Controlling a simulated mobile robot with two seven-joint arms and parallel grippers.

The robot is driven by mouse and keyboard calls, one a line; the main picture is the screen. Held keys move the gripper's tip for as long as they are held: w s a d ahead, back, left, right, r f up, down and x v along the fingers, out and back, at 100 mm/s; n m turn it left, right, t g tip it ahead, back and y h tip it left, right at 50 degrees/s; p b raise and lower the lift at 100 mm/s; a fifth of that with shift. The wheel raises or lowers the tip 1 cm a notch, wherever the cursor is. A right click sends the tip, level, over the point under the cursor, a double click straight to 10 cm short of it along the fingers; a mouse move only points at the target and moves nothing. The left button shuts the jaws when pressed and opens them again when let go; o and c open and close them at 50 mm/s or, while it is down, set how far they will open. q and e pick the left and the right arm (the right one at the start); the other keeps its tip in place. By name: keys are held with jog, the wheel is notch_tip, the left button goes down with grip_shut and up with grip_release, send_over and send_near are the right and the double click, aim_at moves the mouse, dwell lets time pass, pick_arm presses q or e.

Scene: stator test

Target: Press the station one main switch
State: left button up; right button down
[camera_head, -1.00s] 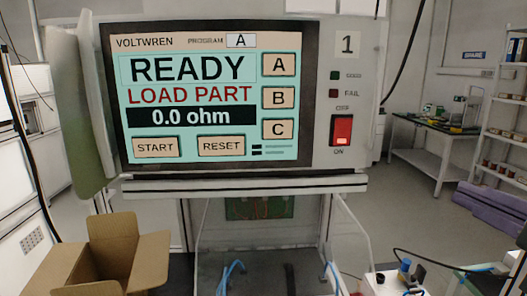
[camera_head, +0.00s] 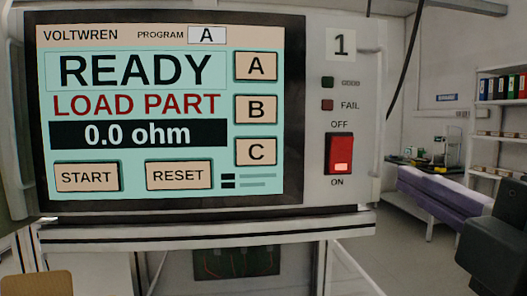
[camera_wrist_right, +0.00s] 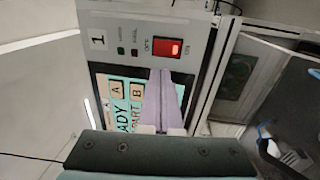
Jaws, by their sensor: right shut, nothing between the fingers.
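The main switch (camera_head: 339,153) is a red rocker on the grey panel of station 1, between the labels OFF and ON. Its lower part by ON glows light. The screen (camera_head: 140,125) shows READY, LOAD PART and 0.0 ohm. In the right wrist view, the shut, empty fingers (camera_wrist_right: 160,74) point towards the panel beside the red switch (camera_wrist_right: 167,47). Whether they touch it cannot be told. My left gripper is not in view.
The GOOD and FAIL lamps (camera_head: 327,93) sit above the switch and look dark. A ledge (camera_head: 200,230) runs below the panel.

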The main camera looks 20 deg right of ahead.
aim_at(345, 146)
jog(key=p+x, duration=0.3)
jog(key=x, duration=0.9)
jog(key=shift+r, duration=0.15)
jog(key=shift+w+d+p, duration=0.15)
jog(key=shift+w+p, duration=0.15)
jog(key=shift+w, duration=0.3)
jog(key=shift+w+r+p, duration=0.15)
jog(key=shift+r+p, duration=0.25)
jog(key=shift+p, duration=0.55)
jog(key=shift+f, duration=0.35)
